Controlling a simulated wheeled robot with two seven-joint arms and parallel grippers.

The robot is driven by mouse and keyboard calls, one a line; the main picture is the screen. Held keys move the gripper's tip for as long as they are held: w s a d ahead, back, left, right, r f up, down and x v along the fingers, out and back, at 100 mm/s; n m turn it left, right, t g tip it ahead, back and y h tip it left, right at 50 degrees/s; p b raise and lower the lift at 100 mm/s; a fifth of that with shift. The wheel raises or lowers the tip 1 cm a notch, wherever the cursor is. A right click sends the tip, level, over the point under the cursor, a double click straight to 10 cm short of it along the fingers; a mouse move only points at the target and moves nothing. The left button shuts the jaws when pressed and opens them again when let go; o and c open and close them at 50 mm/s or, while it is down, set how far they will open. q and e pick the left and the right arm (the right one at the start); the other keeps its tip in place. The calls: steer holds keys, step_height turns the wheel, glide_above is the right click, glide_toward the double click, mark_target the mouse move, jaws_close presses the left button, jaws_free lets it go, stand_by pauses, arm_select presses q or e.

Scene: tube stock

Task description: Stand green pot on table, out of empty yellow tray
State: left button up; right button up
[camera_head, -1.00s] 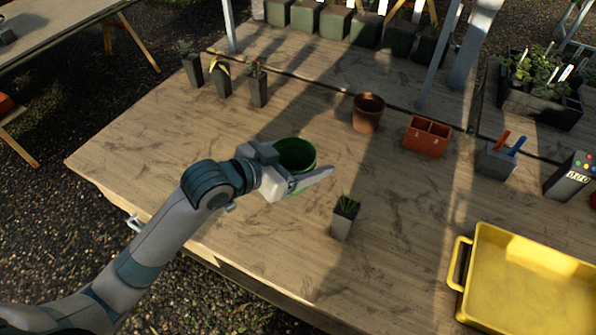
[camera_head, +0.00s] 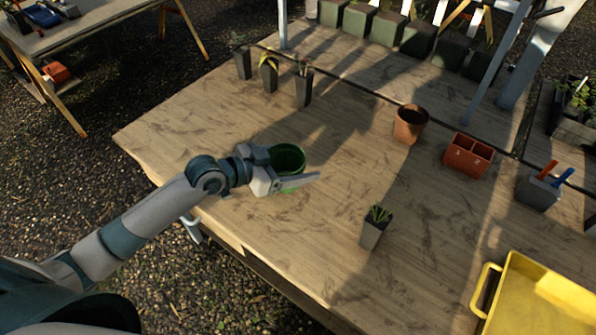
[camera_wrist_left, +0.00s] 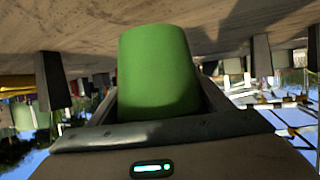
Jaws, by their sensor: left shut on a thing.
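The green pot (camera_head: 288,158) is held in my left gripper (camera_head: 290,181) over the left part of the wooden table (camera_head: 330,220). The gripper is shut on the pot's side. In the left wrist view the green pot (camera_wrist_left: 158,72) fills the space between the fingers, with the table surface close by it. I cannot tell whether the pot's base touches the table. The yellow tray (camera_head: 489,292) is at the lower right, partly cut off; the part of its inside that shows is empty. My right gripper is not in view.
A small grey pot with a seedling (camera_head: 375,228) stands right of my gripper. A terracotta pot (camera_head: 410,124), a red divided box (camera_head: 468,156) and a grey holder (camera_head: 539,190) stand farther right. Several dark seedling pots (camera_head: 304,88) stand behind. Table around the green pot is clear.

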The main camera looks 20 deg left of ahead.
mark_target(285, 171)
arm_select(q)
steer(key=shift+f, duration=0.1)
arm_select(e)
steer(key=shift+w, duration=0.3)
arm_select(q)
steer(key=shift+f, duration=0.3)
step_height(285, 171, down, 3)
steer(key=shift+f+p, duration=0.1)
steer(key=shift+p, duration=0.3)
steer(key=shift+f, duration=0.1)
steer(key=o, duration=1)
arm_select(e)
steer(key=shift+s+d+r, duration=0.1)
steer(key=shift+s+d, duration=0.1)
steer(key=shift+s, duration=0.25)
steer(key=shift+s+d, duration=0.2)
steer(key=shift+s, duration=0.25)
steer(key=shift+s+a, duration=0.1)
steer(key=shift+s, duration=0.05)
